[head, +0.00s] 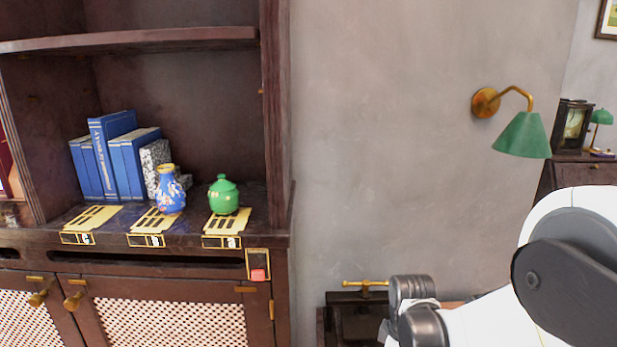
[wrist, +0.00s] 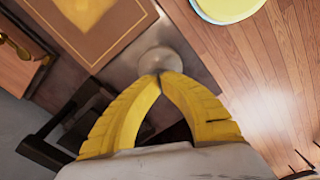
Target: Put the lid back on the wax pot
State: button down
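My gripper (wrist: 158,75) shows in the wrist view, its two yellow fingers meeting at the tips. A pale, rounded, dome-like thing (wrist: 160,58) lies right at or just beyond the tips. I cannot tell whether it is a lid, or whether the tips touch it. In the head view a green lidded pot (head: 223,197) stands upright on the cabinet ledge, with a blue flowered vase (head: 170,190) to its left. I cannot tell which vessel is the wax pot. My gripper is not seen in the head view; my arm is at the lower right.
Blue books (head: 112,160) stand on the shelf behind the vase. A red button (head: 258,274) is on the cabinet front. A green wall lamp (head: 524,135) juts out at right. A dark piece with a brass bar (head: 365,287) is low beside my arm. Wooden floor (wrist: 255,80) shows at right.

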jog(key=shift+f+b, duration=0.75)
jog(key=shift+f, duration=0.15)
jog(key=shift+r, duration=0.15)
jog(key=shift+r+p, duration=2.65)
jog(key=shift+r, duration=0.75)
jog(key=shift+r, duration=0.35)
jog(key=s+r+m+t, duration=0.7)
jog(key=s+r+m, duration=0.5)
jog(key=r, duration=0.3)
jog(key=shift+s+r, duration=0.25)
jog(key=shift+s, duration=0.15)
